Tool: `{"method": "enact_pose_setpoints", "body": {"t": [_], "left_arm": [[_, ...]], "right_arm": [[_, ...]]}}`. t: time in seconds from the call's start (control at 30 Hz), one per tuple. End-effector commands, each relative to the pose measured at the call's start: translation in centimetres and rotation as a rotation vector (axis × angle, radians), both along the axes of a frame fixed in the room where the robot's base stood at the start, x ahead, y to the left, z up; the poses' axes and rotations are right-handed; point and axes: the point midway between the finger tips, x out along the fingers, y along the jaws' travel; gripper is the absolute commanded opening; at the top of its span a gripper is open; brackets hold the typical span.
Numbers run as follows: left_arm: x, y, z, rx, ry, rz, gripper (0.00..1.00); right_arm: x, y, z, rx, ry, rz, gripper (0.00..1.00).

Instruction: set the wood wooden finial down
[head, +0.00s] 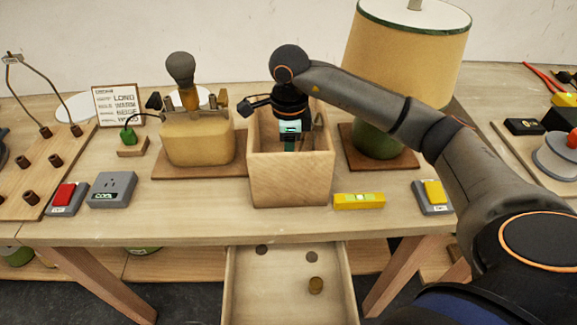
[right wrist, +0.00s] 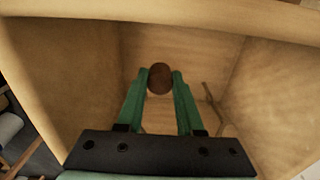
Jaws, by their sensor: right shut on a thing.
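The wooden finial (right wrist: 160,78), a dark brown round knob, sits between the green fingertips of my right gripper (right wrist: 161,84) in the right wrist view. My right gripper is shut on it and points down into an open-topped wooden box (head: 290,180). In the head view the green fingers of my right gripper (head: 290,145) reach inside the box, and the front wall hides their tips and the finial. I cannot tell whether the finial touches the box floor. My left gripper is not in view.
A thin wire piece (right wrist: 212,100) stands inside the box beside the fingers. A lamp with a tan shade (head: 405,50) is right of the box; a yellow lamp base (head: 197,140) is left. A yellow level (head: 359,201) lies in front. An open drawer (head: 285,290) juts out below.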

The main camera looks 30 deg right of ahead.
Motion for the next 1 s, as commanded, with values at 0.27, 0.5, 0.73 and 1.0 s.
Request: {"method": "enact_pose_setpoints", "body": {"t": [0.27, 0.5, 0.73, 1.0], "left_arm": [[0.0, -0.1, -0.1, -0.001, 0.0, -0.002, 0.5], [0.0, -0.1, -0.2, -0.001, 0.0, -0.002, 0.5], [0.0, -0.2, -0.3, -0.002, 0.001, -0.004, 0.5], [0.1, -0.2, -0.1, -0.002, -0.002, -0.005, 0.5]], "right_arm": [[-0.1, 0.0, -3.4, -0.001, 0.003, 0.001, 0.0], [0.0, 0.0, -3.4, 0.0, 0.001, 0.002, 0.0], [0.0, 0.0, -3.6, 0.0, 0.001, 0.001, 0.51], [0.0, 0.0, -3.6, 0.0, 0.001, 0.001, 0.66]]}}
